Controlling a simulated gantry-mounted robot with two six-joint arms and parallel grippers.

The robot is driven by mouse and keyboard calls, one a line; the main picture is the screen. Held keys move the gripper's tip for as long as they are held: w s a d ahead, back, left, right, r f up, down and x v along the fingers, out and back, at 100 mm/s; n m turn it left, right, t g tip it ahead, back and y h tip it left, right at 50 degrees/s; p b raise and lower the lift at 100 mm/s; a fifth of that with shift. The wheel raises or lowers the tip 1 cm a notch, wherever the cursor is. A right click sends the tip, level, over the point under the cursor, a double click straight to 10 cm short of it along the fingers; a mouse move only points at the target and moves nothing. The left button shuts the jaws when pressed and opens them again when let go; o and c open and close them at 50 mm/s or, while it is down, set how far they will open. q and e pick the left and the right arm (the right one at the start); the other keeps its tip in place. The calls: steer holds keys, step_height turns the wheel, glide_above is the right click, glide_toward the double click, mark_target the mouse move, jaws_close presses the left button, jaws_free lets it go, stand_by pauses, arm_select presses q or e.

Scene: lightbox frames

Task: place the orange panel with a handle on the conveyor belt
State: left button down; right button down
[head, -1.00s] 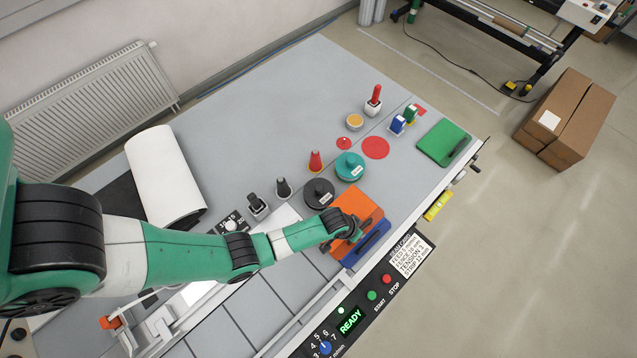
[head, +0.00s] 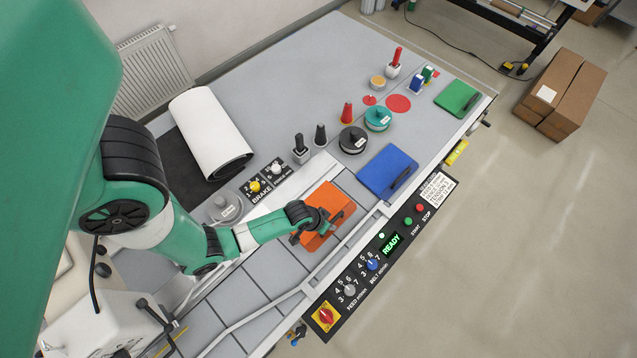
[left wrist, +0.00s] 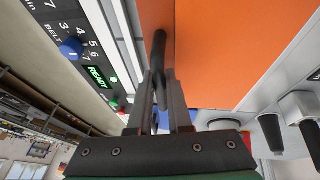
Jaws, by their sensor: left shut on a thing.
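The orange panel (head: 334,197) is over the grey segmented conveyor belt (head: 265,264), near the belt's upper right end in the head view. I cannot tell whether it touches the belt. My left gripper (head: 318,226) is shut on the panel's dark handle. In the left wrist view, the fingers (left wrist: 161,88) close around the black handle (left wrist: 160,55) and the orange panel (left wrist: 235,45) fills the upper middle. My right gripper is not in view.
A blue panel (head: 386,172) lies beyond the belt's end, and a green panel (head: 457,98) farther right. The control panel (head: 365,272) runs along the front edge.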

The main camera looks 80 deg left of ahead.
arm_select(q)
step_height(320, 180, down, 5)
steer(key=shift+w+a+b, duration=0.1)
steer(key=shift+w+b, duration=0.05)
steer(key=shift+b, duration=0.55)
steer(key=c, duration=0.8)
jaws_free()
steer(key=shift+c, duration=0.2)
steer(key=shift+r, duration=0.15)
steer(key=p+v, duration=0.2)
steer(key=v, duration=0.5)
steer(key=shift+r, duration=0.15)
